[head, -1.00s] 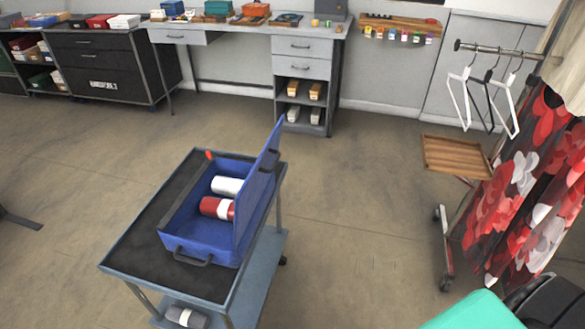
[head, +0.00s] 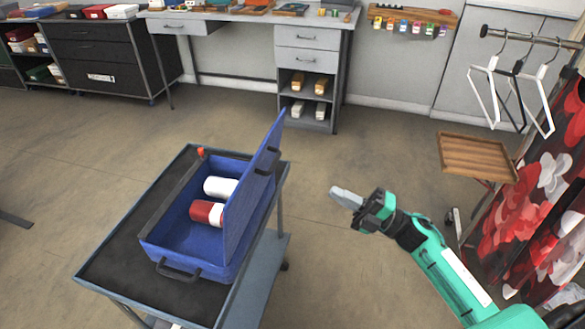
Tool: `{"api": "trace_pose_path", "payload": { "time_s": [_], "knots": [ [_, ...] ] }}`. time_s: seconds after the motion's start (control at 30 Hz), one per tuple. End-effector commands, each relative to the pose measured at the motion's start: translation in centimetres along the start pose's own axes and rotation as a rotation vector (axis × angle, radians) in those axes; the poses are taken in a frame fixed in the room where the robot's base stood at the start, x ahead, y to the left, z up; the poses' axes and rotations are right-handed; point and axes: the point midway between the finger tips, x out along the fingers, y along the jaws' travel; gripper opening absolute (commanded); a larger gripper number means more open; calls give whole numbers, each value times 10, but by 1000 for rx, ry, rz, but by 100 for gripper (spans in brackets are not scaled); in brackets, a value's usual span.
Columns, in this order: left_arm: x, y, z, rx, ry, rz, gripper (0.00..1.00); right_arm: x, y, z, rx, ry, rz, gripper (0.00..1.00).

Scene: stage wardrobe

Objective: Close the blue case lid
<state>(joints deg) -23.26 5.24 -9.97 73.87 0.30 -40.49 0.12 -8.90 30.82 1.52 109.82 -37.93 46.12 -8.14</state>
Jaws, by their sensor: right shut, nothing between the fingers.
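The blue case (head: 200,262) sits on the dark top of a small cart. Its lid (head: 254,200) stands open, upright on the right side of the case. Inside the case lie a white roll (head: 221,187) and a red roll with a white band (head: 205,212). My right gripper (head: 340,195) is shut and empty, in the air to the right of the lid and apart from it. My left gripper is out of view.
The cart (head: 108,268) has a lower shelf and bare room on its top left of the case. A wooden tray (head: 478,157) and a clothes rack with white hangers (head: 484,95) stand at the right. A grey desk (head: 306,62) is at the back. Floor between is clear.

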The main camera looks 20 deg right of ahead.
Motion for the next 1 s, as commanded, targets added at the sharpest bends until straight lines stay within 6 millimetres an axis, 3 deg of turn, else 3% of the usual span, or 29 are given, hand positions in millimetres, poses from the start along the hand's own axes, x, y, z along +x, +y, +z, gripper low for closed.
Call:
{"api": "trace_pose_path", "payload": {
  "time_s": [0.4,0.6,0.8,1.0],
  "knots": [
    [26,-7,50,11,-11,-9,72,75,4,1,3,-2,4,0],
    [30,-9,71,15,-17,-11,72,107,3,1,3,-2,3,0],
    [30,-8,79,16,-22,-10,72,125,1,1,3,-4,2,0],
    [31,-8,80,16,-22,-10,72,128,0,1,4,-4,1,0]
  ]
}}
